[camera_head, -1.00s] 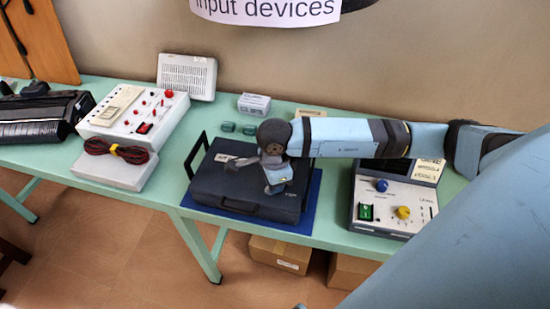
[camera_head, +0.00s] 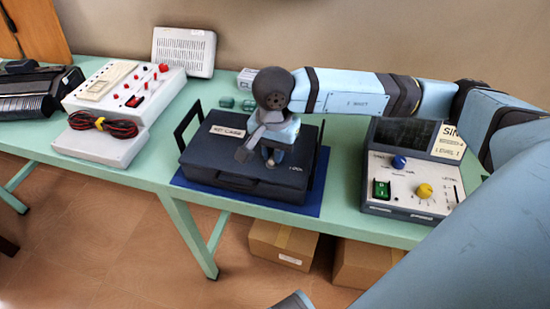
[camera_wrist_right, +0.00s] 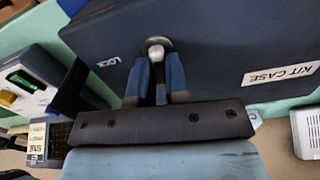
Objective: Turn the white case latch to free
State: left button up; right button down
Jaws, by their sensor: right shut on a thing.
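The dark kit case (camera_head: 205,170) lies closed on a blue mat (camera_head: 315,188) on the green table, with a "KIT CASE" label (camera_head: 228,131) on its lid. The white case latch (camera_wrist_right: 156,42) is a small pale knob on a round grey base in the lid, in the right wrist view. The word "LOCK" (camera_wrist_right: 108,62) is printed near it. My right gripper (camera_wrist_right: 156,58) is shut on the latch, one finger on each side. In the head view my right gripper (camera_head: 270,158) reaches down to the lid and hides most of the latch. My left gripper is not in view.
A grey panel with blue and yellow knobs (camera_head: 412,185) stands right of the case. A white console with red knobs (camera_head: 125,90) and a cable coil (camera_head: 105,124) stand left. Small green blocks (camera_head: 237,103) lie behind the case. Cardboard boxes (camera_head: 283,243) sit below the table.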

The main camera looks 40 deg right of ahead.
jog(key=shift+f+n+b, duration=0.1)
jog(key=shift+n+b, duration=0.3)
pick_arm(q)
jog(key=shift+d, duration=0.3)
pick_arm(e)
jog(key=shift+n, duration=0.3)
jog(key=c, duration=1.1)
grip_release()
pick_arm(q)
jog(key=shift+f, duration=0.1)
pick_arm(e)
jog(key=shift+r, duration=0.2)
pick_arm(q)
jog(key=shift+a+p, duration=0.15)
jog(key=shift+p, duration=0.35)
pick_arm(e)
notch_tip(320, 180, up, 14)
jog(key=shift+f, duration=0.15)
jog(key=shift+a, duration=0.1)
